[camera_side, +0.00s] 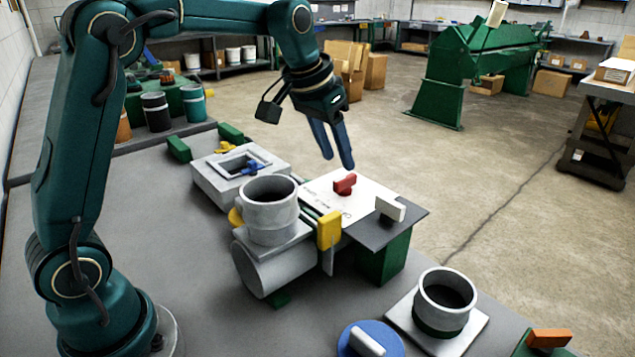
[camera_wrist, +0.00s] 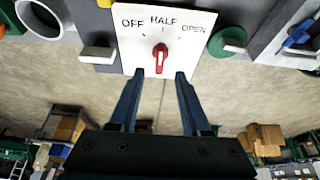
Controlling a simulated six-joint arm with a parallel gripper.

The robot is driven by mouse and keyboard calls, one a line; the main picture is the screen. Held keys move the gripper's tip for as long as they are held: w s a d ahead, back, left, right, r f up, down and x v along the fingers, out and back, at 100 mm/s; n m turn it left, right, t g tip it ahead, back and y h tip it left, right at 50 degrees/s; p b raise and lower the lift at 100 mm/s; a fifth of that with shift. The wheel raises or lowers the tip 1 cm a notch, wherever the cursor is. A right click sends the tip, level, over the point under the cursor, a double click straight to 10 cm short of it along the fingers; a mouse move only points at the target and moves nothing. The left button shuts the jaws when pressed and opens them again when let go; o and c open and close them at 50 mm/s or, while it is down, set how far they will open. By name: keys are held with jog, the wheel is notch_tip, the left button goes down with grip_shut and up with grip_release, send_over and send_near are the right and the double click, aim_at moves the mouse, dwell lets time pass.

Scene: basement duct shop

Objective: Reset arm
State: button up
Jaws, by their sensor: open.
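My gripper (camera_side: 337,164) is open and empty, with its blue fingers pointing down above the far edge of a white dial plate (camera_side: 322,205). It also shows in the wrist view (camera_wrist: 160,75), its fingertips on either side of the lower end of a red handle (camera_wrist: 160,60) in the picture. In the side view the red handle (camera_side: 345,184) stands on the plate below the fingertips, and they look apart from it. The plate (camera_wrist: 190,45) reads OFF, HALF and OPEN; the handle lies in line with HALF.
A duct with an upright collar (camera_side: 270,215) and a yellow handle (camera_side: 329,230) stand beside the plate. A white handle (camera_side: 390,208) is at its right corner. A collar on a base (camera_side: 445,300) and a blue disc (camera_side: 370,340) are nearer.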

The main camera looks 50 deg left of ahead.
jog(key=s+d+r+t, duration=0.25)
jog(key=s+r, duration=0.35)
jog(key=s, duration=0.4)
jog(key=s+d+f+g, duration=0.1)
jog(key=s+f, duration=0.7)
jog(key=s, duration=0.4)
jog(key=shift+d+f, duration=0.2)
jog(key=shift+d, duration=0.05)
